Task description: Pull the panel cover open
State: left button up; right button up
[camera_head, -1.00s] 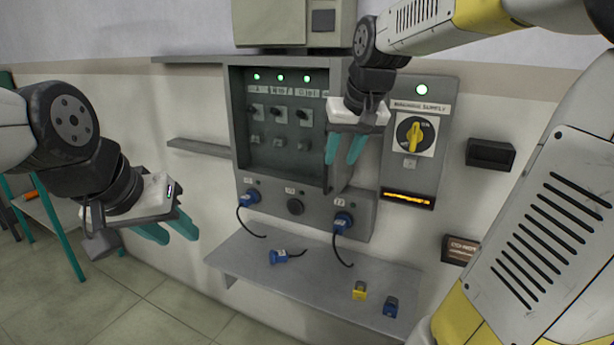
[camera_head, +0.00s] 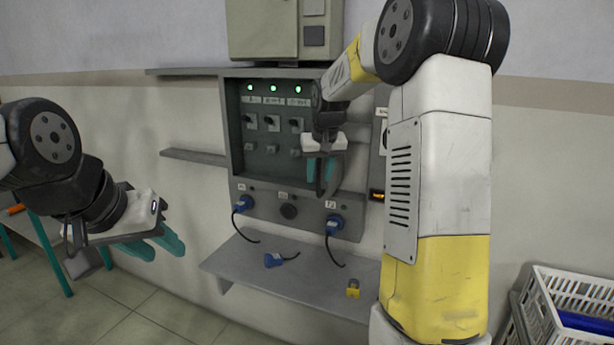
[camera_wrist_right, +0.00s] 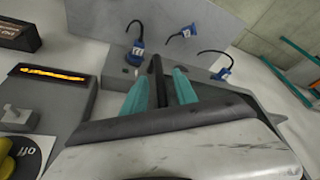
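The grey wall panel (camera_head: 229,130) has an open front, showing switches and green lights inside. In the right wrist view a thin dark bar, seemingly the cover's edge (camera_wrist_right: 157,82), lies between the fingers (camera_wrist_right: 161,88), with a small gap at one finger. My left gripper (camera_head: 158,246) is open and empty, left of the panel and away from it.
Below the panel are blue plugs (camera_head: 335,223) and a grey shelf (camera_head: 300,288) bearing a loose blue plug (camera_head: 273,260) and a yellow padlock (camera_head: 353,288). A white crate (camera_head: 570,290) stands at lower right. My right arm hides the wall beside the panel.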

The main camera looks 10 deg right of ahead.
jog(key=shift+w+f, duration=0.15)
jog(key=shift+f, duration=0.25)
grip_shut()
jog(key=shift+r, duration=0.1)
dwell(1.1)
